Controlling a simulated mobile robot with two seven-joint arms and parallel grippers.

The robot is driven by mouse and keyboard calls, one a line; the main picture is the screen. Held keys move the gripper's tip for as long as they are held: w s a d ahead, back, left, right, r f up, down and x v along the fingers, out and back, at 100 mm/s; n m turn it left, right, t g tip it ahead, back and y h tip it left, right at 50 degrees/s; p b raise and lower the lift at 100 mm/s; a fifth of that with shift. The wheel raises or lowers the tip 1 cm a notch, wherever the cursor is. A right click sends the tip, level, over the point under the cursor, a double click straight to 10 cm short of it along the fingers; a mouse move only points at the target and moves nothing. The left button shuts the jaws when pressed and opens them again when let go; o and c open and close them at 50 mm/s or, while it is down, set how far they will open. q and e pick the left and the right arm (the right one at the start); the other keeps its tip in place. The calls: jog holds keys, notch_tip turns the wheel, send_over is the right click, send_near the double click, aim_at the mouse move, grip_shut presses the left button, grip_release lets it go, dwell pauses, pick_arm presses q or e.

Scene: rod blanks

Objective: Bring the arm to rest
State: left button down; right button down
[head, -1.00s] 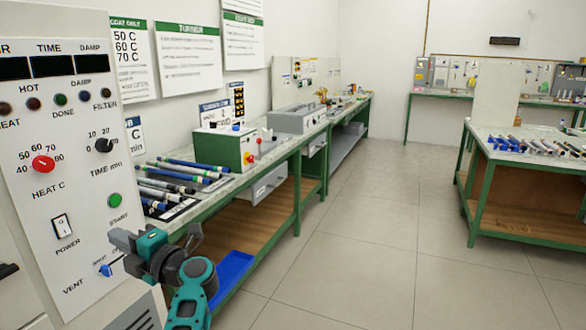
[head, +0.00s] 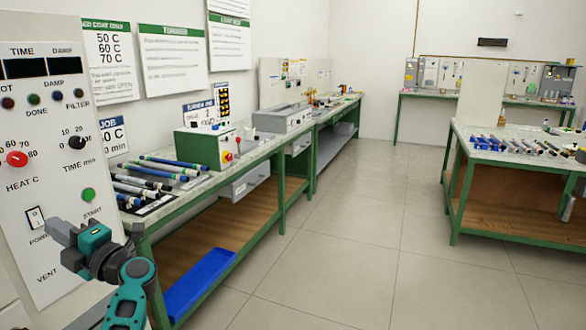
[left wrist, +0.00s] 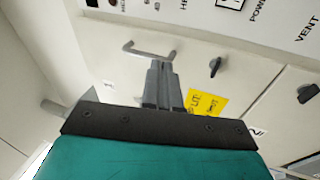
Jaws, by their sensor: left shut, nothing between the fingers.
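My left gripper (head: 60,234) is in the lower left of the head view, in front of the white control panel (head: 40,150). Its fingers are shut with nothing between them. In the left wrist view the shut fingers (left wrist: 160,82) point toward a pale cabinet front with a metal handle (left wrist: 148,50), a dark knob (left wrist: 215,67) and a yellow label (left wrist: 206,102). I cannot tell how far the fingertips are from that front. My right gripper is not in view.
A long green-framed bench (head: 170,213) runs along the left wall with several rods (head: 150,183) and a green box (head: 205,149) on it. A blue tray (head: 200,285) lies on its lower shelf. Another bench (head: 470,148) stands at right. The tiled floor (head: 350,250) between is clear.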

pick_arm(q)
jog(key=s+a+r+n+g+y, duration=0.1)
jog(key=s+a+r+g+y, duration=0.1)
jog(key=s+a+r+y, duration=0.45)
jog(key=s+a+r+g+y, duration=0.1)
jog(key=s+a+r+g, duration=0.2)
jog(key=a+r, duration=0.7)
jog(key=w+d+f+m+t+h, duration=0.5)
jog(key=m+t+h, duration=0.4)
jog(key=m+t, duration=0.35)
jog(key=w+d+f+m+t+h, duration=0.2)
jog(key=d+f+m+t+h, duration=0.3)
jog(key=d+m+t+h, duration=0.6)
jog(key=s+d+f+m+g+h, duration=0.1)
jog(key=d+f+m+g+h, duration=0.1)
jog(key=d+f+m+h, duration=0.45)
jog(key=d+f+m+g+h, duration=0.1)
jog(key=f+m+h, duration=0.3)
jog(key=f, duration=0.5)
jog(key=s+d+f+m+g, duration=0.3)
jog(key=s+d+f+g, duration=0.25)
jog(key=s+f, duration=0.6)
jog(key=s+d+f+m+g, duration=0.4)
jog(key=s+d+f+g, duration=0.15)
jog(key=s+f, duration=0.55)
jog(key=w+d+r+n+p, duration=0.1)
jog(key=w+d+n+p, duration=0.1)
jog(key=d+n, duration=0.3)
jog(key=shift+d+r, duration=0.3)
jog(key=shift+d, duration=1.55)
